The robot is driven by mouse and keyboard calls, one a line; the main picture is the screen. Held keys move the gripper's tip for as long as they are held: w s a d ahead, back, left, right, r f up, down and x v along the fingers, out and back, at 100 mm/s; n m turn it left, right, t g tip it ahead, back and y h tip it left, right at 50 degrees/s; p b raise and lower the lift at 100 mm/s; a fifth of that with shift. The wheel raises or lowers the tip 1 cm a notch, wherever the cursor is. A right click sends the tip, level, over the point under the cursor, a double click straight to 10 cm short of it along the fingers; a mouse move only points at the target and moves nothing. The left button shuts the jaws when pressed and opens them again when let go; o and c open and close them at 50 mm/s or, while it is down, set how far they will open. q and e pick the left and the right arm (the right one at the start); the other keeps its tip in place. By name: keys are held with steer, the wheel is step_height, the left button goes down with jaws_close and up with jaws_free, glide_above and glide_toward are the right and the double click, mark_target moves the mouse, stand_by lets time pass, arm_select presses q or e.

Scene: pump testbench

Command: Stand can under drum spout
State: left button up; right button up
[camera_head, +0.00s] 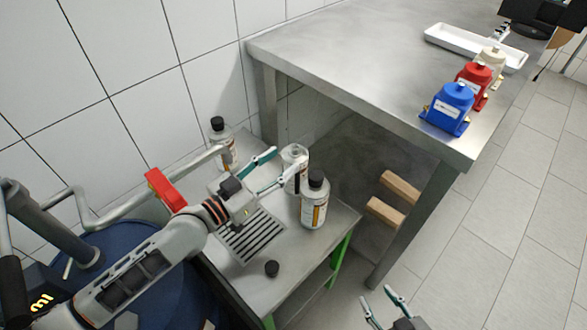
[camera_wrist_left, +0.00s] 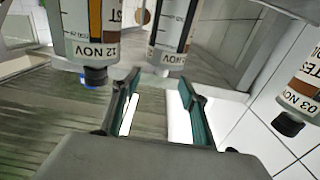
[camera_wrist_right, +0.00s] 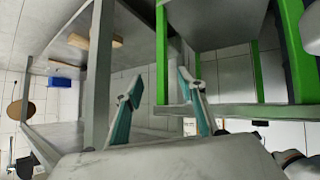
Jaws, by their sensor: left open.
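The open-topped can (camera_head: 294,153), white with a label, stands upright on the low steel bench. It also shows in the left wrist view (camera_wrist_left: 172,30). My left gripper (camera_head: 290,165) is open, its fingers pointing at this can; I cannot tell whether they touch it. The blue drum (camera_head: 130,262) is at lower left, partly behind my left arm. A grey pipe with a red valve handle (camera_head: 164,190) rises by it; the spout's outlet is hard to make out. My right gripper (camera_head: 377,292) is open and empty, low beside the bench; its fingers show in the right wrist view (camera_wrist_right: 160,85).
Capped bottles stand near the can, one in front (camera_head: 314,205) and one by the wall (camera_head: 222,145). A slotted grate (camera_head: 252,236) is left of the can; a loose black cap (camera_head: 272,269) lies near the front edge. A taller steel table (camera_head: 370,60) stands behind right.

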mark_target(292, 152)
arm_select(q)
steer(key=shift+w+x, duration=0.2)
steer(key=shift+x, duration=3.05)
